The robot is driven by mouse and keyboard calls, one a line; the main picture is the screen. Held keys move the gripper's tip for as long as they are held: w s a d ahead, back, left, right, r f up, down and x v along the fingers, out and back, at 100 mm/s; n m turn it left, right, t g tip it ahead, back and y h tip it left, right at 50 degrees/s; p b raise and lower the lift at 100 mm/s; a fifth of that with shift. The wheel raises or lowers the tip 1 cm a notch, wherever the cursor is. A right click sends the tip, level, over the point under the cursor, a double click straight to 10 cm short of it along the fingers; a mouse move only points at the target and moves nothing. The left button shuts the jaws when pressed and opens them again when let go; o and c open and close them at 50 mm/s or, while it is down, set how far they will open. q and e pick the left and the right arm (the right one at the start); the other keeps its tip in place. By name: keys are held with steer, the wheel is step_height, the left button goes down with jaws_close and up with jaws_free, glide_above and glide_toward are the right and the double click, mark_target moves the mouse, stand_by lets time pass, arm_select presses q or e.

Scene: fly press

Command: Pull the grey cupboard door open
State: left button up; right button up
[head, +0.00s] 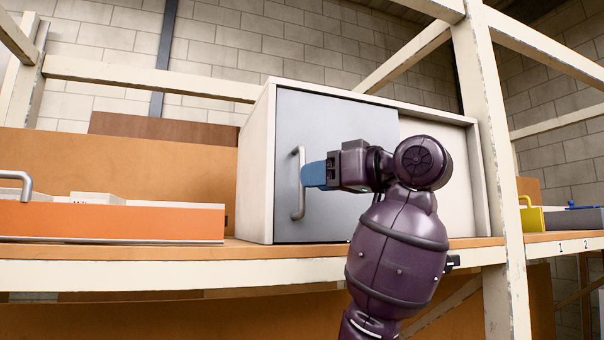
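The grey cupboard door (345,115) fills the left half of the front of a cream cupboard (256,165) on the shelf. It looks shut, with its left edge against the frame. A vertical metal bar handle (298,205) is near the door's left edge. My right gripper (308,175) is in front of the door, its blue fingers pointing left at the middle of the handle. The fingertips are at or very near the bar; I cannot tell whether they touch it or how far apart they are. My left gripper is not in view.
The cupboard's right half has a pale recessed panel (460,165). An orange-fronted drawer or tray (110,222) with a metal handle is on the shelf at left. A cream rack post (490,150) stands right of the cupboard. A yellow-handled item (531,218) lies beyond it.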

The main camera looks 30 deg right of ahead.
mark_target(303, 206)
steer(key=shift+p+x, duration=0.45)
steer(key=shift+x, duration=1.45)
jaws_close()
